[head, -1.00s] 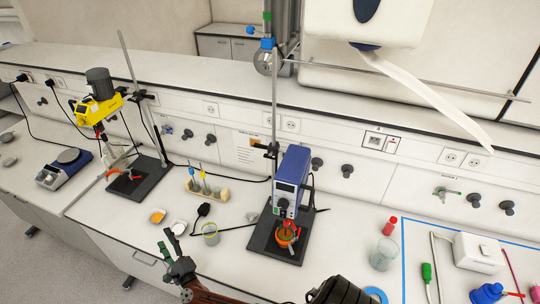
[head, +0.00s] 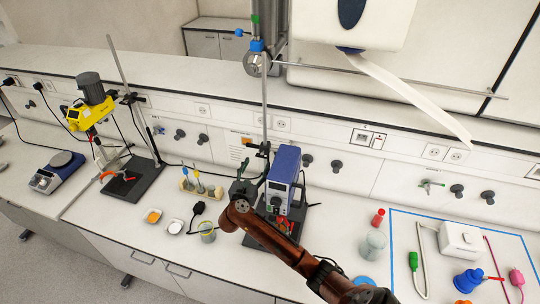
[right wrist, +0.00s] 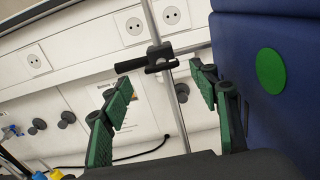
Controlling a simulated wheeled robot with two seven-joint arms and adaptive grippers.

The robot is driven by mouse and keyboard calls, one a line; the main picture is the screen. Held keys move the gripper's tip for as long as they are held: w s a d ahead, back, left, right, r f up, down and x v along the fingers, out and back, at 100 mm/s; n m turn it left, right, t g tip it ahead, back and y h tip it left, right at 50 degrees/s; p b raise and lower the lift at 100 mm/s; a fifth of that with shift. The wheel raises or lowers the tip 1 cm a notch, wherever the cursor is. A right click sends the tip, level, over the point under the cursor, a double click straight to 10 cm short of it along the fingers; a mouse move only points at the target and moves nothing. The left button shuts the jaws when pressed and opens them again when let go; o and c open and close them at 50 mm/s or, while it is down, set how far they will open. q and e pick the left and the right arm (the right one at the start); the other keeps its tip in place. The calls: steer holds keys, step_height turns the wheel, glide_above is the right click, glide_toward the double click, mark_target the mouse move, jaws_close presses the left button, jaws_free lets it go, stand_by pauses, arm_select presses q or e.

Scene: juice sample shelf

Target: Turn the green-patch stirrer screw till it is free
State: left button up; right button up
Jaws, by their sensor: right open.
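The blue stirrer (head: 284,166) hangs on an upright rod (head: 264,105); its side bears a round green patch, seen in the right wrist view (right wrist: 271,71). A black clamp (right wrist: 158,58) grips the rod beside the stirrer, and a dark bar runs through it. I cannot tell which part of it is the screw. My right gripper (head: 250,173) is left of the stirrer, just below the clamp. In the right wrist view its green-padded fingers (right wrist: 160,88) are apart and empty, with the clamp showing beyond and between them. My left gripper is out of view.
A yellow stirrer (head: 88,113) on its own stand is at the left. A glass beaker (head: 373,244) and a blue-taped area (head: 392,250) lie to the right.

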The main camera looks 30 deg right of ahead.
mark_target(261, 156)
steer(key=p+x, duration=0.1)
steer(key=x, duration=0.3)
steer(key=shift+d+r, duration=0.15)
steer(key=shift+d, duration=0.2)
steer(key=shift+w+d+p, duration=0.25)
steer(key=shift+p, duration=0.05)
steer(key=shift+w+d, duration=0.15)
steer(key=shift+w+f, duration=0.1)
steer(key=shift+f, duration=0.1)
steer(key=c, duration=0.8)
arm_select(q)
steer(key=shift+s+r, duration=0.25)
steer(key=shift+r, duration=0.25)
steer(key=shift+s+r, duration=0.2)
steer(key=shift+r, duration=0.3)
arm_select(e)
steer(key=c, duration=0.4)
